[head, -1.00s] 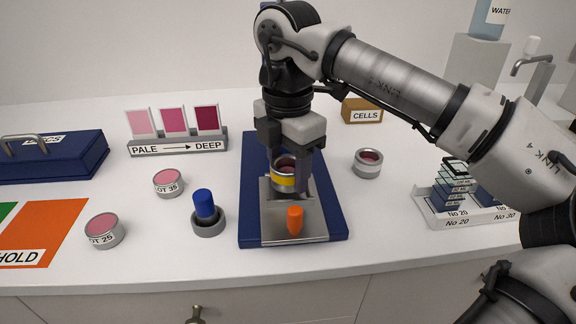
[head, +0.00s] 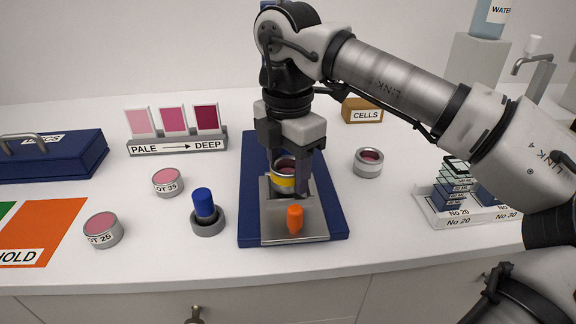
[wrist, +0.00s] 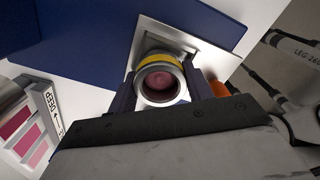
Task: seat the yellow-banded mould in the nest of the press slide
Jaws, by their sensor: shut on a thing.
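The yellow-banded mould (head: 284,180) is a metal ring with pink contents, at the press slide. It also shows in the wrist view (wrist: 160,80), where my gripper's fingers stand on either side of it. My gripper (head: 290,180) points down and is shut on the mould. The press slide (head: 268,222) is a grey metal plate on a dark blue base (head: 250,200), with an orange knob (head: 295,219) at its front. The mould's lower edge is at the slide's raised back part; I cannot tell whether it sits fully down in the nest, which is hidden.
A blue-handled tool in a grey ring (head: 205,212) stands left of the press base. A jar with dark pink contents (head: 368,163) stands to its right. The rack of swatches (head: 178,145) stands behind.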

